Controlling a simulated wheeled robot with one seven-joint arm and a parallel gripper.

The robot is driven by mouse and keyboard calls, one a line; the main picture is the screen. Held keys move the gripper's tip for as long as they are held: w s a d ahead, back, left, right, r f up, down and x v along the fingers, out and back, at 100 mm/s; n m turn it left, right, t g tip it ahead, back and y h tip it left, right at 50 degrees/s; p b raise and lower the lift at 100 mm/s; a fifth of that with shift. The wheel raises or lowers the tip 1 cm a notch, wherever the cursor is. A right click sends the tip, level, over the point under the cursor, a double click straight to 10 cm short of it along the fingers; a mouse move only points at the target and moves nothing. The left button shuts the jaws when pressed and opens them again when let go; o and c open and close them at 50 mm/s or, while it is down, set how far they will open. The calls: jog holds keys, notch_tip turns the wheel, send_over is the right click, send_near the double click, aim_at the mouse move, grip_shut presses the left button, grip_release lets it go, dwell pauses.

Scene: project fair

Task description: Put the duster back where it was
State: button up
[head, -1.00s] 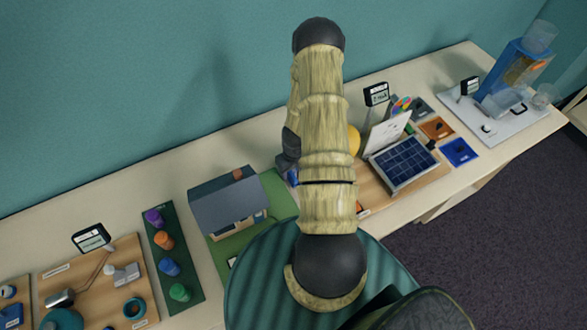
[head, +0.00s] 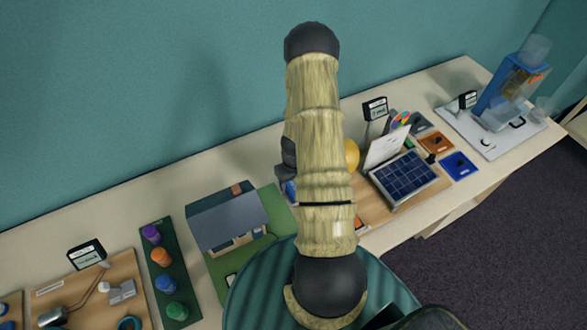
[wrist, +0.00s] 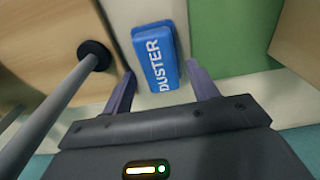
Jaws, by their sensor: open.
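The duster (wrist: 155,62) is a blue block with white lettering, seen in the wrist view lying on the pale table. My gripper (wrist: 162,82) is open, with one finger on each side of the duster's near end. I cannot tell whether the fingers touch it. In the head view a small blue part of what looks like the duster (head: 290,188) shows beside my arm, between the model house and the solar panel board. My arm hides most of that spot and my gripper.
A model house (head: 228,218) on a green base stands left of the arm. A solar panel (head: 404,178) on a wooden board is to the right. A grey rod with a black end (wrist: 92,56) is left of the gripper. Coloured pegs (head: 162,257) stand further left.

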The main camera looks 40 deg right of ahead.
notch_tip(320, 180, up, 9)
jog(key=b, duration=0.1)
jog(key=shift+s+b, duration=0.35)
jog(key=shift+a, duration=0.1)
dwell(0.4)
jog(key=s+a+r+t, duration=0.1)
jog(key=s+a+r, duration=0.2)
jog(key=a+r, duration=0.6)
jog(key=s+a+r+n, duration=0.1)
jog(key=s+a+r, duration=0.2)
jog(key=a+r, duration=0.6)
jog(key=shift+s+a+r+n+t, duration=0.3)
jog(key=shift+a+r+t, duration=0.1)
jog(key=shift+r, duration=0.15)
jog(key=shift+w, duration=0.1)
jog(key=b+x, duration=0.2)
jog(key=shift+s+f+b, duration=0.25)
jog(key=shift+f+b, duration=0.15)
jog(key=shift+f, duration=0.05)
